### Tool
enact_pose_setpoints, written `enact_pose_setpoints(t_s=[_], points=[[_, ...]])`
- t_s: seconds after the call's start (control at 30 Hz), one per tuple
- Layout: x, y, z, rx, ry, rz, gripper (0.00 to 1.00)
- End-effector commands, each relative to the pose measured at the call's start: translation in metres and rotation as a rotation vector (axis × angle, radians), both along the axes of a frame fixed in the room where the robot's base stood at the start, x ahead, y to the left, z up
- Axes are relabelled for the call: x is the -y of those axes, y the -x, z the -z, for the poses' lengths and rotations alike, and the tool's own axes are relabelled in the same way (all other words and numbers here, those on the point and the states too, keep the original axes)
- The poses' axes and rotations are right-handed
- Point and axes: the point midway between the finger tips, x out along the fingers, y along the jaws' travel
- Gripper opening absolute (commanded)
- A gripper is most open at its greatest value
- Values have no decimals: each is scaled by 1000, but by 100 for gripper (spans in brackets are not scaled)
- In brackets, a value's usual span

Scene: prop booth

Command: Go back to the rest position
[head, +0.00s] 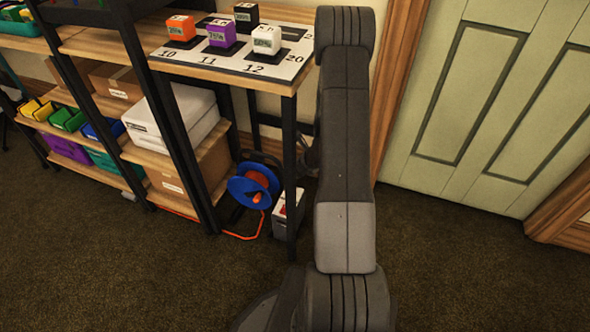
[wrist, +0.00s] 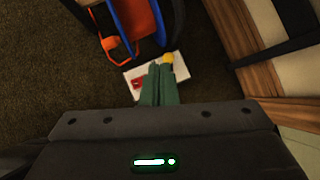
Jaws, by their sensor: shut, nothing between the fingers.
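My gripper (wrist: 160,68) shows in the wrist view with its green fingers together, empty. It hangs above the floor, with a white and red box and a blue cable reel beyond its tips. In the head view my arm runs down the middle of the picture and hides part of the table's right side. My gripper cannot be made out in that view.
A small table (head: 228,77) bears a numbered mat (head: 207,62) with an orange cube (head: 180,30), a purple cube (head: 221,34), a black cube (head: 245,13) and a white cube (head: 266,40). A blue reel (head: 250,186) stands below. A green door (head: 490,110) is right; front carpet is clear.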

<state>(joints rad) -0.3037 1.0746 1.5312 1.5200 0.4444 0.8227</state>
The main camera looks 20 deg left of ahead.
Motion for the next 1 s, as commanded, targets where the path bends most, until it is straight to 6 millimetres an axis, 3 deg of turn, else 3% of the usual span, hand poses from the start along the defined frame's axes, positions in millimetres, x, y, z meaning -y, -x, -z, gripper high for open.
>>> enact_pose_setpoints(t_s=[0.37,0.53,1.0], points=[[0,1,-3,1,0,-1,0],[0,-1,5,-1,1,-1,0],[-9,-24,88,-1,1,-1,0]])
